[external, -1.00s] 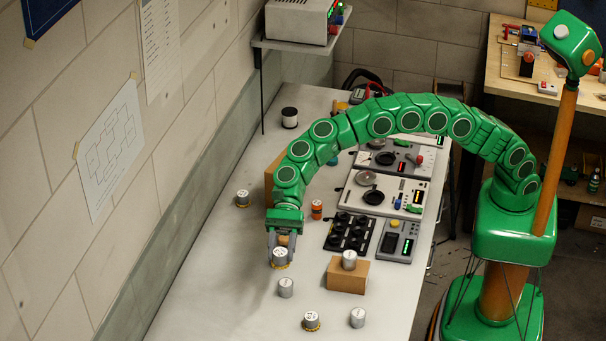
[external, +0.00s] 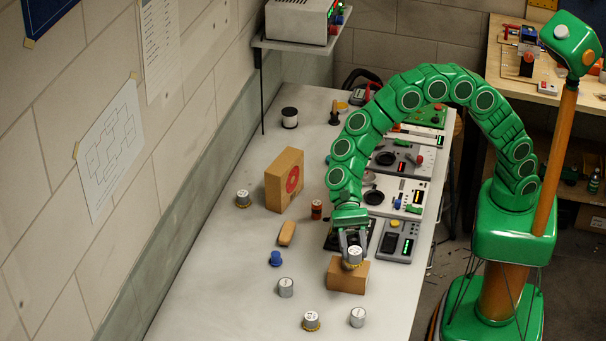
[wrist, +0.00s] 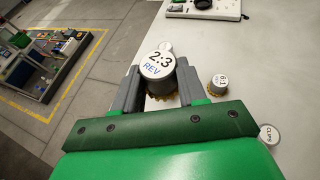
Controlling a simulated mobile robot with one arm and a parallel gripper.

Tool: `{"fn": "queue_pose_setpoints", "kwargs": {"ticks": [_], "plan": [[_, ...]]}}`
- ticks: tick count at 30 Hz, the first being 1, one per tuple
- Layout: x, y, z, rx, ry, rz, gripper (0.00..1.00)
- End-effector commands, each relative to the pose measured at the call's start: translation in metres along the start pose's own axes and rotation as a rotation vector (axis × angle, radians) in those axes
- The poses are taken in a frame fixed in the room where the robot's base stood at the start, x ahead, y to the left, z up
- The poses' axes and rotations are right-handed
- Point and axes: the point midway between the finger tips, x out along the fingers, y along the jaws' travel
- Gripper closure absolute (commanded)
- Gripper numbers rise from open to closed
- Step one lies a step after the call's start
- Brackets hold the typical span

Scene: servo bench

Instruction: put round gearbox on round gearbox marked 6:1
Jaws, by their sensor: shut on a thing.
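My gripper (external: 353,246) is shut on a round silver gearbox (external: 354,258) with a gold toothed base. In the wrist view, between the jaws (wrist: 147,88), its top (wrist: 157,65) reads "2:3 REV". It shows over or just beside the small cardboard box; I cannot tell whether it touches anything below. The round gearbox marked 6:1 (wrist: 219,84) stands upright on the bench, right of the jaws in the wrist view. It appears to be the gold-based gearbox (external: 311,321) at the front in the external view, apart from my gripper.
A cardboard box (external: 347,279) is under my gripper. A grey can marked CLIPS (wrist: 268,135) and another grey can (external: 358,318) stand nearby. Another gold-based gearbox (external: 243,199) is by the wall. A blue piece (external: 276,259) and wooden block (external: 287,233) lie left.

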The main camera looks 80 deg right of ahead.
Motion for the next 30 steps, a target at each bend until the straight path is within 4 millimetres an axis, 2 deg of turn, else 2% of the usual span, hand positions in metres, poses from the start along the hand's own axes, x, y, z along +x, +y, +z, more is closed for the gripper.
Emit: {"fn": "queue_pose_setpoints", "kwargs": {"ticks": [5, 30], "plan": [[0.002, 0.001, 0.001, -0.002, 0.000, 0.004, 0.92], [0.054, -0.078, -0.021, -0.002, 0.001, 0.003, 0.92]]}}
